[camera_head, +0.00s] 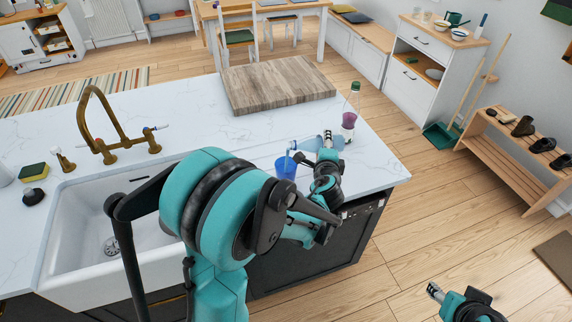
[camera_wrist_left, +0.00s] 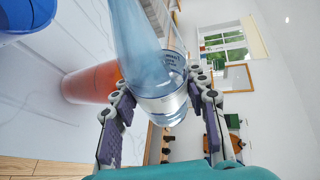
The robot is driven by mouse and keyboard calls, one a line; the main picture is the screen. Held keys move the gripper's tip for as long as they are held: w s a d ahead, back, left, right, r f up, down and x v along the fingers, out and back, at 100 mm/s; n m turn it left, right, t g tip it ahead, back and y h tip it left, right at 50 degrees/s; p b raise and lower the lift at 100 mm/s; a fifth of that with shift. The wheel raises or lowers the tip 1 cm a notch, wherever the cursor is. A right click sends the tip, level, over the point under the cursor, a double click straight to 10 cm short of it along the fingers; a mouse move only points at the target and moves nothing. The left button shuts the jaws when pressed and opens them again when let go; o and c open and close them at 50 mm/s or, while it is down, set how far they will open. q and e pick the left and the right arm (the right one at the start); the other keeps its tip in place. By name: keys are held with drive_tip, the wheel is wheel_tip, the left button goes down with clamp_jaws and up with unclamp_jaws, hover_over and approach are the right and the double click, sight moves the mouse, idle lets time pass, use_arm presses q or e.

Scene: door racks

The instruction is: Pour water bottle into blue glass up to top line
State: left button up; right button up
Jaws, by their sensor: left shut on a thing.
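The clear water bottle (camera_head: 304,144) is tipped nearly flat, its mouth pointing left above the blue glass (camera_head: 285,168). A thin blue streak shows between mouth and glass. The glass stands upright on the counter; its water level and top line cannot be made out. My left gripper (camera_head: 327,150) is shut around the bottle's lower part. In the left wrist view, the bottle (camera_wrist_left: 152,55) sits between the fingers (camera_wrist_left: 160,118), and the blue glass (camera_wrist_left: 25,15) is cut off at the top left. My right gripper (camera_head: 435,292) is low at the right, away from the counter.
A bottle with dark red contents (camera_head: 349,118) stands behind my left gripper. A wooden board (camera_head: 277,85) lies farther back on the white counter. The sink (camera_head: 110,225) and brass tap (camera_head: 125,140) are to the left.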

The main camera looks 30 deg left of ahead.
use_arm(q)
drive_tip(key=shift+r+n+b, duration=0.1)
drive_tip(key=shift+n+b, duration=0.4)
idle(1.8)
